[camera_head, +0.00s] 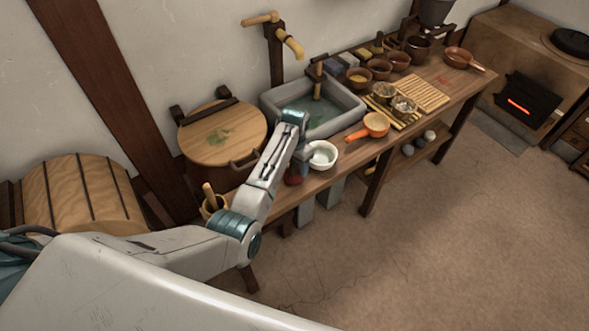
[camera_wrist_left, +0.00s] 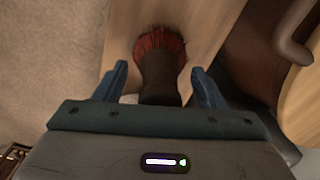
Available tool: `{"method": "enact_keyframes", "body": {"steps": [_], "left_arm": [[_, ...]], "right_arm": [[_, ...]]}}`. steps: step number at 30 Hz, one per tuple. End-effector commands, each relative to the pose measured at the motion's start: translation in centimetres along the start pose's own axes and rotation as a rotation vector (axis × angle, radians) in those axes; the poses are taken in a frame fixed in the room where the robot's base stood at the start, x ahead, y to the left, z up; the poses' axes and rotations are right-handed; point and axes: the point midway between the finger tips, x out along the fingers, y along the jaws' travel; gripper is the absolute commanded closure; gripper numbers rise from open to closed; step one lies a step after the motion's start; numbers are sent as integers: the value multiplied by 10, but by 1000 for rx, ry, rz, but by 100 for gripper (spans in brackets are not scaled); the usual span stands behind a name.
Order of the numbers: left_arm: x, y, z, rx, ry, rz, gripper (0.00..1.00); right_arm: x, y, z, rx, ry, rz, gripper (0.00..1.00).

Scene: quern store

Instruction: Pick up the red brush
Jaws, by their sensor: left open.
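The red brush (camera_wrist_left: 160,52) has red bristles and a dark handle. In the left wrist view it is on the wooden bench top, with its handle between my left gripper's two blue fingers (camera_wrist_left: 160,80). The fingers are apart, with a gap on each side of the handle. In the head view my left gripper (camera_head: 299,166) points down at the bench's front edge, mostly hidden behind my forearm. A small dark red part of the brush (camera_head: 293,178) shows beside it. My right gripper is in neither view.
A white bowl (camera_head: 322,155) stands just right of my left gripper. A stone sink (camera_head: 350,108) is behind it, and a round wooden lid (camera_head: 222,135) is to the left. An orange pan (camera_head: 376,124) and several bowls stand further right. The floor in front is clear.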

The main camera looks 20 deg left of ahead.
Motion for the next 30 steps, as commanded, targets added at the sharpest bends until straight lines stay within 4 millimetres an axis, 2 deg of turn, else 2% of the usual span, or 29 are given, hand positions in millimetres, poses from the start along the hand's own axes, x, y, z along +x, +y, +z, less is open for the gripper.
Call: {"method": "enact_keyframes", "body": {"steps": [7, 12, 15, 25, 30], "left_arm": [[2, 0, 0, 0, 2, -1, 38], [1, 0, 0, 0, 1, -1, 72], [1, 0, 0, 0, 1, 0, 87], [-1, 0, -1, 0, 2, -1, 87], [-13, 0, -1, -1, 4, -1, 87]], "right_arm": [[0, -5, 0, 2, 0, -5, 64], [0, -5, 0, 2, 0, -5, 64], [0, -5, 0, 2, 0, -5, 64], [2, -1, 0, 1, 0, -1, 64], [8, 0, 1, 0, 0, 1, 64]]}}
